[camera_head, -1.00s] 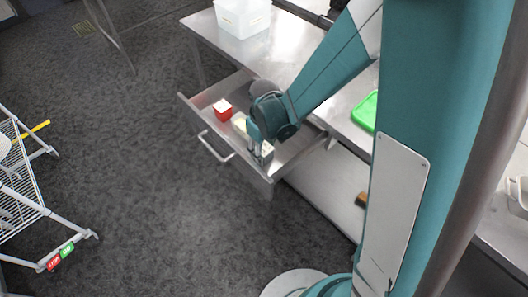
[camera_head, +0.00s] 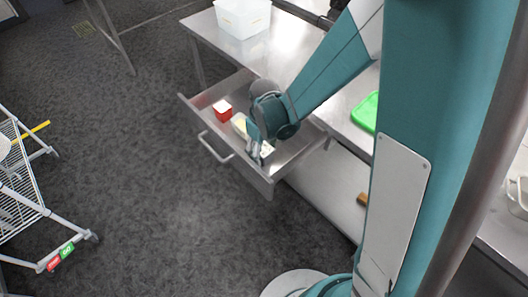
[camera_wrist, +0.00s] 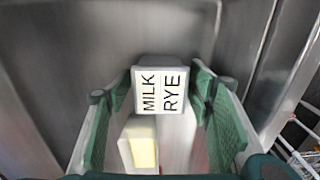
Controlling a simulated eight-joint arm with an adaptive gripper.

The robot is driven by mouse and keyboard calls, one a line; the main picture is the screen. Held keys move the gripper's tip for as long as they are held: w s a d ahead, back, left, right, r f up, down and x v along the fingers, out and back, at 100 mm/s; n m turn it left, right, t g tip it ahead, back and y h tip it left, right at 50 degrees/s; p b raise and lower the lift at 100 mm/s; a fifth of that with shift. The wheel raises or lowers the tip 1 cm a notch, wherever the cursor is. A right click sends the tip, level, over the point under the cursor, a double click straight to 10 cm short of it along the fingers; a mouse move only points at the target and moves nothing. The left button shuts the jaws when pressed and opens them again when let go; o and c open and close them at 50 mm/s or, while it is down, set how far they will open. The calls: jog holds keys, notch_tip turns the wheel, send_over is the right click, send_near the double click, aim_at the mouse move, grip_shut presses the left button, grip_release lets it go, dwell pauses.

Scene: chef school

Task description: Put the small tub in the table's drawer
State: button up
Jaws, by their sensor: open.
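The table's drawer (camera_head: 235,160) is pulled out. A small grey tub with a white "MILK RYE" label (camera_wrist: 161,92) shows in the wrist view, inside the drawer. My gripper (camera_wrist: 165,108) is open, with its green-padded fingers on either side of the tub's near end. I cannot tell whether either pad touches it. In the head view my gripper (camera_head: 256,153) is low in the drawer's front right part, and it and the wrist hide most of the tub.
A red and white box (camera_head: 222,111) and a cream block (camera_head: 239,124) lie in the drawer left of my gripper. A clear bin (camera_head: 243,18) and a green tray (camera_head: 366,112) are on the table (camera_head: 290,50). A white rack (camera_head: 30,200) stands far left.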

aim_at(265, 149)
jog(key=shift+r+p, duration=1.2)
jog(key=shift+r, duration=4.75)
jog(key=shift+d, duration=0.1)
jog(key=s+d+r+m+t, duration=0.3)
jog(key=s+d+r+m, duration=0.1)
jog(key=d+r, duration=0.8)
jog(key=s+d+r+m+t, duration=0.4)
jog(key=s+d+r, duration=0.3)
jog(key=d, duration=0.5)
jog(key=shift+s+r+m, duration=0.35)
jog(key=shift+s+m, duration=0.15)
jog(key=shift+s, duration=0.8)
